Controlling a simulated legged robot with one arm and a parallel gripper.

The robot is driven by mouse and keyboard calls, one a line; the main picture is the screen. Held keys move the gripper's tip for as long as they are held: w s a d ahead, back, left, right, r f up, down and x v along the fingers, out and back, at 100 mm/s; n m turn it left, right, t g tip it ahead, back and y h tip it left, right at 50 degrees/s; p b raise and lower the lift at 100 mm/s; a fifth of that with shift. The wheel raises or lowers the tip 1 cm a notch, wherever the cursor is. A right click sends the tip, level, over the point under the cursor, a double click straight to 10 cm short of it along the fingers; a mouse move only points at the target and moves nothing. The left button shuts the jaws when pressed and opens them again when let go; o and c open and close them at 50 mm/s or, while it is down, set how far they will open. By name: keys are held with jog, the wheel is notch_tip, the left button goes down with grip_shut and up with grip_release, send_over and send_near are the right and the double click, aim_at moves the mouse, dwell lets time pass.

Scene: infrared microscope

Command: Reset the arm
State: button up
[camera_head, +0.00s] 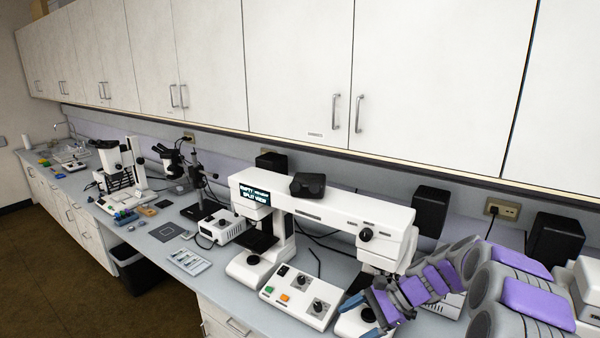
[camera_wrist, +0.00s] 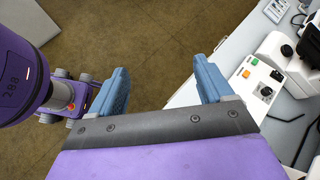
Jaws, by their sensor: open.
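My gripper (camera_head: 362,304) is at the lower right of the head view, at the end of my grey and purple arm, in front of the white infrared microscope (camera_head: 345,208). In the wrist view my gripper (camera_wrist: 160,88) has its two blue fingers wide apart with nothing between them. Brown floor shows between and beyond the fingers, with the bench edge by the right finger. The microscope's screen (camera_head: 254,192) is lit with blue text. A white control box (camera_head: 300,297) with green and orange buttons stands left of my gripper; it also shows in the wrist view (camera_wrist: 254,85).
The grey bench (camera_head: 225,270) runs along the wall under white cabinets (camera_head: 300,70). Other microscopes (camera_head: 122,165) and small tools stand farther left. Black boxes (camera_head: 430,210) stand near the wall. The floor (camera_head: 60,280) before the bench is clear.

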jog(key=s+a+r+n+g+h, duration=0.1)
jog(key=s+a+r+n+h, duration=0.15)
jog(key=s, duration=0.55)
jog(key=s+a+r+n+g+h, duration=0.1)
jog(key=s+a+r+n+h, duration=0.2)
jog(key=s, duration=0.5)
jog(key=s+d+n+h, duration=0.2)
jog(key=s+n, duration=0.2)
jog(key=s, duration=0.6)
jog(key=s+d+n+h, duration=0.3)
jog(key=s, duration=0.8)
jog(key=shift+d+n+t, duration=0.25)
jog(key=shift+n+t, duration=0.1)
jog(key=shift+t, duration=0.05)
jog(key=shift+a, duration=0.25)
jog(key=shift+d, duration=0.1)
